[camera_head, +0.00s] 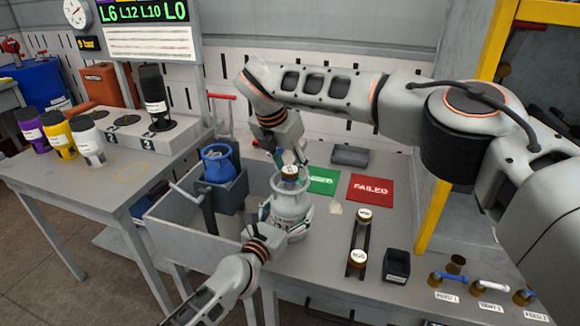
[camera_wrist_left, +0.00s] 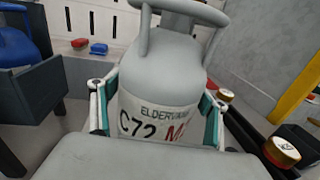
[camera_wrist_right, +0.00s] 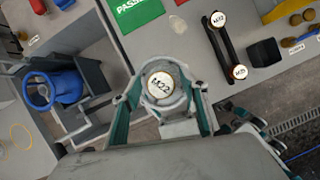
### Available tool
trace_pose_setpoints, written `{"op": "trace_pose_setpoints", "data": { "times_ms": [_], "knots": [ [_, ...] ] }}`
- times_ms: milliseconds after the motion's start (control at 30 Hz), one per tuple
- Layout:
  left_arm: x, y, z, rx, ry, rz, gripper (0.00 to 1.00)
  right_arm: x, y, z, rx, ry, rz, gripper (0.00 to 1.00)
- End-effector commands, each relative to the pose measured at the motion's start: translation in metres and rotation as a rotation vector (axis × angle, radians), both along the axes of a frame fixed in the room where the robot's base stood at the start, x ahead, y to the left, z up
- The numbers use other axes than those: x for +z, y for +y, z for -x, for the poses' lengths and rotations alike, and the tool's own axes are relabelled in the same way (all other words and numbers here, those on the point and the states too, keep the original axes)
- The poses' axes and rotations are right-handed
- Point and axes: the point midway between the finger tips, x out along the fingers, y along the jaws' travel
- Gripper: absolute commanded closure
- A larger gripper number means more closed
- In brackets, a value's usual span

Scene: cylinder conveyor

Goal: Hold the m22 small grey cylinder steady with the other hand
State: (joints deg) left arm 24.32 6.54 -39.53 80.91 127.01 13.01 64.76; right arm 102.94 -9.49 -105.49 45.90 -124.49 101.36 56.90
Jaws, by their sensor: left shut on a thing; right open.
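The small grey cylinder (camera_head: 291,208) stands upright at the front of the workbench. Its label in the left wrist view (camera_wrist_left: 155,85) reads "ELDERVANN C72" with part of a red "M2". A round brass-rimmed cap marked M22 (camera_wrist_right: 161,86) sits at its top, inside the collar. My left gripper (camera_wrist_left: 157,115) is shut on the cylinder's body, one finger on each side. My right gripper (camera_head: 291,160) is open and points down above the cap. In the right wrist view its fingers (camera_wrist_right: 160,95) lie either side of the collar; whether they touch it cannot be told.
A blue cylinder (camera_head: 217,165) sits in a grey holder to the left. A green mat (camera_head: 322,182) and a red FAILED mat (camera_head: 371,188) lie behind. A black rack (camera_head: 361,238) with two caps and a black bin (camera_head: 396,266) stand to the right.

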Motion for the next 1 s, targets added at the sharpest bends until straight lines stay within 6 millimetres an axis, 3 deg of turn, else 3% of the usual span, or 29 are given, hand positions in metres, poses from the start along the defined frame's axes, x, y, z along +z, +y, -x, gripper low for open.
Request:
{"op": "trace_pose_setpoints", "data": {
  "times_ms": [200,367,700,1000],
  "knots": [
    [0.000,0.000,0.000,0.000,0.000,0.000,0.51,0.018,0.000,0.000,0.000,-0.002,-0.001,0.56],
    [0.000,0.000,0.000,0.000,0.000,0.000,0.51,0.021,-0.001,0.000,0.027,0.000,0.000,0.56],
    [0.000,0.000,0.000,0.000,0.000,0.001,0.51,0.021,-0.001,0.000,0.469,0.001,-0.002,0.56],
    [0.000,0.000,0.000,0.000,0.000,0.001,0.51,0.021,0.001,0.000,0.528,0.000,-0.001,0.56]
  ]
}}
